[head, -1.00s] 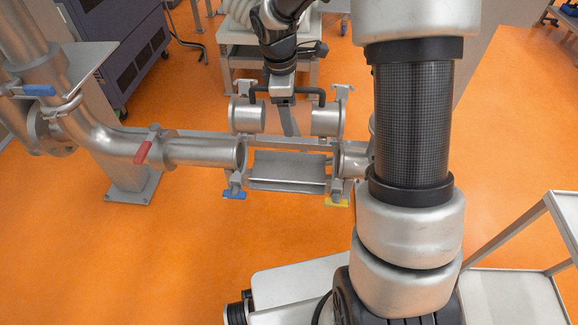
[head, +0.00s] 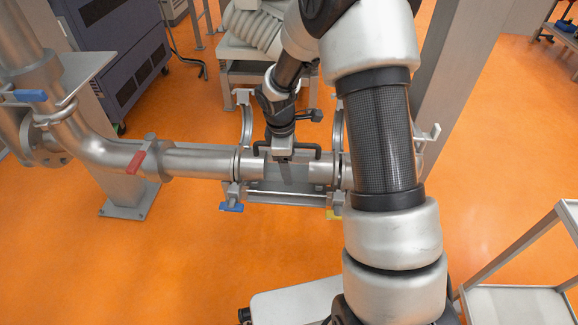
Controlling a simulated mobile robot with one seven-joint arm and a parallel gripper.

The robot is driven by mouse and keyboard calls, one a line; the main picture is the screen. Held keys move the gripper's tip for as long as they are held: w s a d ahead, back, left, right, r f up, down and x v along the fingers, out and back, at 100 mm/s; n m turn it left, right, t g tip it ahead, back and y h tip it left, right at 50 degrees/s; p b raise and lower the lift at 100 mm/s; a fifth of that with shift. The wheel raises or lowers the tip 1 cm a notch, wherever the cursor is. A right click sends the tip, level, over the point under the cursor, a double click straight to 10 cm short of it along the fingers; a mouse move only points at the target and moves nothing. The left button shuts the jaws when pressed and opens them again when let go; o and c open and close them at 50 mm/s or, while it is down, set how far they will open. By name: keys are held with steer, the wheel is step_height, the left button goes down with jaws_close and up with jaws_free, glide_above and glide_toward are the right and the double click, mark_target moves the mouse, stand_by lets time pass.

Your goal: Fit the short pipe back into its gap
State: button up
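The short pipe (head: 256,169) has metal ends and a black handle (head: 304,149) on top. Its middle looks see-through or dark and is partly covered by my gripper. My gripper (head: 283,158) is over the handle's middle and appears shut on it; the fingertips are hard to make out. The short pipe lies level in the gap, roughly in line with the left fixed pipe (head: 200,161) and the right fixed pipe end (head: 346,172). I cannot tell whether the ends touch. The left clamp (head: 246,122) and right clamp (head: 338,128) stand swung up and open.
A blue lever (head: 232,207) hangs below the left joint, and a yellow lever (head: 334,214) is partly hidden by my arm at the right one. A red-handled valve (head: 138,158) is on the left line. A cart (head: 515,300) stands at right.

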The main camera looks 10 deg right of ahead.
steer(key=shift+f, duration=0.3)
steer(key=shift+f, duration=0.15)
steer(key=o, duration=1.9)
steer(key=shift+o, duration=0.2)
